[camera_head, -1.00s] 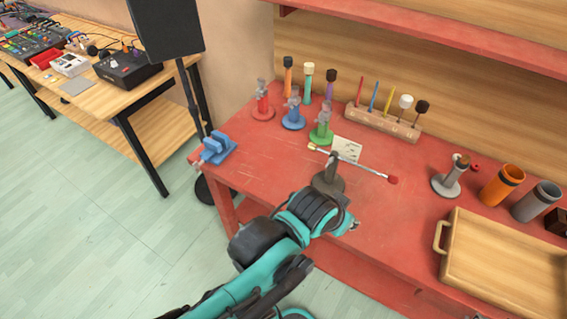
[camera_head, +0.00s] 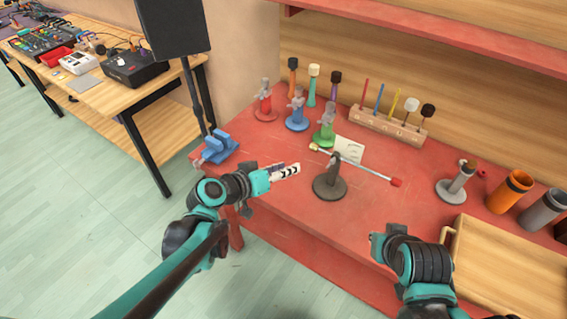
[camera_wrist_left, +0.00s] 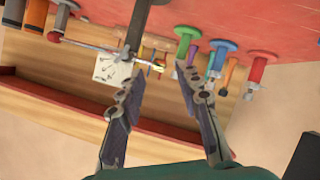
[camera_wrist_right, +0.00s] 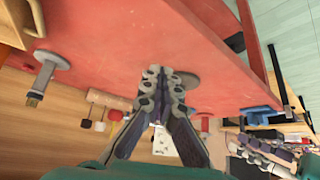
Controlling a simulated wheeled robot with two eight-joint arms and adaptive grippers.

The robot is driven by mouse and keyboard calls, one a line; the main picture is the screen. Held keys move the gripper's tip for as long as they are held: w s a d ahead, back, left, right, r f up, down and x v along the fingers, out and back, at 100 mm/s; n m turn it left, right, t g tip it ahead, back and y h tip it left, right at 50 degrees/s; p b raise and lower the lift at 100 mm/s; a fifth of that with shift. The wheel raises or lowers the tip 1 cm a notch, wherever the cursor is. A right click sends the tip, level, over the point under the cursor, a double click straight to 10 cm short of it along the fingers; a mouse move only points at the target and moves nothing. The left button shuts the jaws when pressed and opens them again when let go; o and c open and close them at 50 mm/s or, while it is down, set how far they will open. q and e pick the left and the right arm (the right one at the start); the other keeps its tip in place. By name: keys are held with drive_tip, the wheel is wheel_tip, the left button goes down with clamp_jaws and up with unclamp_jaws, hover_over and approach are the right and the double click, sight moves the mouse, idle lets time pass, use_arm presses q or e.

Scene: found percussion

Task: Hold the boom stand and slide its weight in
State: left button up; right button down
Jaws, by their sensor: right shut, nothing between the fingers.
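The dark grey boom stand (camera_head: 330,183) stands upright on its round base on the red bench. Its thin boom (camera_head: 358,165) crosses near the top of the post, with a red end piece (camera_head: 396,182) at the right and a yellowish end piece (camera_head: 314,146) at the left. The left wrist view shows the post (camera_wrist_left: 136,28) and boom (camera_wrist_left: 100,49). My left gripper (camera_head: 285,172) is open and empty, left of the post. My right gripper (camera_wrist_right: 162,78) is shut and empty, on the bench's front side; its fingers hide much of the stand in its wrist view.
Red, blue and green stands (camera_head: 297,120) are behind the boom stand, near a white card (camera_head: 349,149). A blue vise (camera_head: 217,148) is at the bench's left edge. A wooden tray (camera_head: 510,262), grey stand (camera_head: 452,188) and orange cup (camera_head: 508,192) are at right.

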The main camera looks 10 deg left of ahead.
drive_tip(key=shift+f, duration=0.2)
drive_tip(key=c, duration=1.7)
unclamp_jaws()
wheel_tip(320, 180, up, 15)
drive_tip(key=n+g, duration=0.7)
drive_tip(key=n, duration=0.6)
hover_over(359, 148)
drive_tip(key=shift+w+f, duration=0.15)
drive_tip(key=shift+f, duration=0.05)
use_arm(q)
drive_tip(key=w, duration=0.1)
drive_tip(key=w+t+h, duration=0.1)
drive_tip(key=shift+w+d+r, duration=0.3)
drive_tip(key=shift+w+d, duration=0.05)
use_arm(e)
wheel_tip(359, 148, down, 7)
drive_tip(key=shift+f, duration=0.2)
